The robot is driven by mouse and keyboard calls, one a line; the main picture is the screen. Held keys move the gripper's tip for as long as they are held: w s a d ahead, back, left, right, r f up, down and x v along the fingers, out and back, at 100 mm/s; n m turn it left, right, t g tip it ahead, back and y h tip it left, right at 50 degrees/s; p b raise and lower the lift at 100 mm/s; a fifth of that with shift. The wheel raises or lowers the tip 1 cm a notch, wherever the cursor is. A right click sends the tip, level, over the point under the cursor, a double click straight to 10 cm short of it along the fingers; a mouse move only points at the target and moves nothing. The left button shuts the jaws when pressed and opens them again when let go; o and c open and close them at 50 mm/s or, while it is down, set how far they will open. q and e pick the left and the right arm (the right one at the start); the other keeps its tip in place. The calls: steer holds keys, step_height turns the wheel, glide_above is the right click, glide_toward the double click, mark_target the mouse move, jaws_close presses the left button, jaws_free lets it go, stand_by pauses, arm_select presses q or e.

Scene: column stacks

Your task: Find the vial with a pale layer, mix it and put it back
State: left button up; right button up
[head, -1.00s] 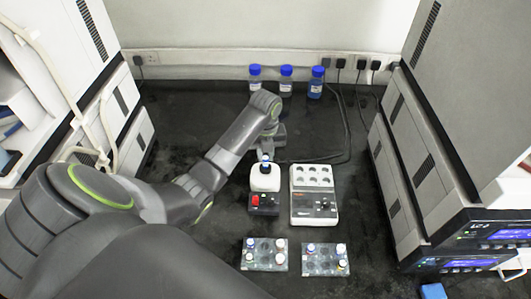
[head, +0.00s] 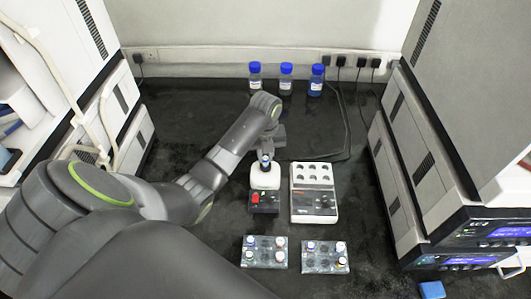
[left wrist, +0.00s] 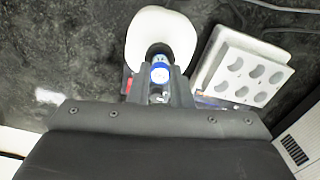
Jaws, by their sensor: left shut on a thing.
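My left gripper (head: 266,156) is shut on a vial with a blue cap (left wrist: 160,74). It holds the vial upright, or nearly so, at the white head of a mixer (head: 265,179). The mixer's black base has a red switch. In the left wrist view the white head (left wrist: 160,30) lies just beyond the fingers. The fingers hide most of the vial; I cannot tell its layers or whether it touches the head. Two small vial racks, a left one (head: 264,265) and a right one (head: 325,267), stand in front with several capped vials. My right gripper is not in view.
A white device with round wells (head: 312,208) stands just right of the mixer. Three blue-capped bottles (head: 286,82) stand at the back wall. Tall instruments flank the bench on both sides. Black cables (head: 347,130) run behind the device. The dark bench right of it is clear.

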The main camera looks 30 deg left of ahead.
mark_target(266, 158)
arm_select(q)
steer(key=shift+f, duration=0.4)
stand_by(1.4)
steer(key=shift+r, duration=0.15)
stand_by(0.9)
step_height(266, 158, up, 6)
steer(key=p, duration=0.6)
stand_by(0.3)
